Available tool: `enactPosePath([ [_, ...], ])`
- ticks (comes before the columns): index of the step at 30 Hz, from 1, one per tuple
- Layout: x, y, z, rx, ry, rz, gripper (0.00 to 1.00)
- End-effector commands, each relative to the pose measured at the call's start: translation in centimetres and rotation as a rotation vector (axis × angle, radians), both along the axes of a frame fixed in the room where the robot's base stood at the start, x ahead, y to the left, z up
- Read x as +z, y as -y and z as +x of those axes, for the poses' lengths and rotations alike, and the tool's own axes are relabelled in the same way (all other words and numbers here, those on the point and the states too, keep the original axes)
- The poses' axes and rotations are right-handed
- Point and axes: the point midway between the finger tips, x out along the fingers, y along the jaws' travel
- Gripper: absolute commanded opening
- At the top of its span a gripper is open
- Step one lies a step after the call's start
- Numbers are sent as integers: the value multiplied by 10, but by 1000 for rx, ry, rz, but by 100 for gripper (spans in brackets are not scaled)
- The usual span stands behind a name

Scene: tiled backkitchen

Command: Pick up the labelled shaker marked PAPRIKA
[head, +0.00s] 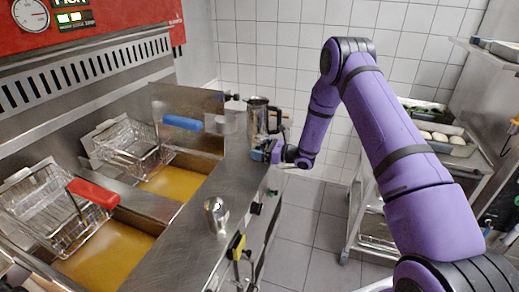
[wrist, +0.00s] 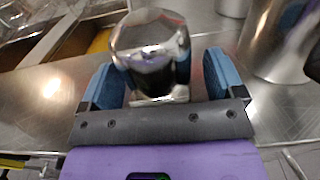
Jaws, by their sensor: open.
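My gripper (head: 262,152) reaches in over the counter's right side in the head view. In the wrist view its two blue-padded fingers (wrist: 164,78) are open, one on each side of a shiny metal shaker-like container (wrist: 150,40). I cannot tell whether the pads touch it. No label on it is readable, so I cannot tell whether it is PAPRIKA. It is not clearly visible in the head view, where the gripper is in the way. Another small metal shaker (head: 216,214) stands upright on the counter nearer the camera; its label cannot be read either.
A tall metal jug (head: 258,118) stands just behind my gripper; a large metal vessel (wrist: 275,40) is close to the right finger in the wrist view. Fryer baskets (head: 130,147) and oil wells lie left of the steel counter (head: 185,245). A trolley (head: 470,185) stands right.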

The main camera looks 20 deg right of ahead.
Motion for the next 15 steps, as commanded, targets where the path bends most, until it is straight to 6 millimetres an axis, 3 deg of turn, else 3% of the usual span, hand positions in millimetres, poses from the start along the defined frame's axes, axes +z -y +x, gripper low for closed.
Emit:
enactPosePath([
  [6, 0, 0, 0, -1, 0, 0, 86],
  [13, 0, 0, 0, -1, 0, 0, 33],
  [15, 0, 0, 0, -1, 1, 1, 30],
])
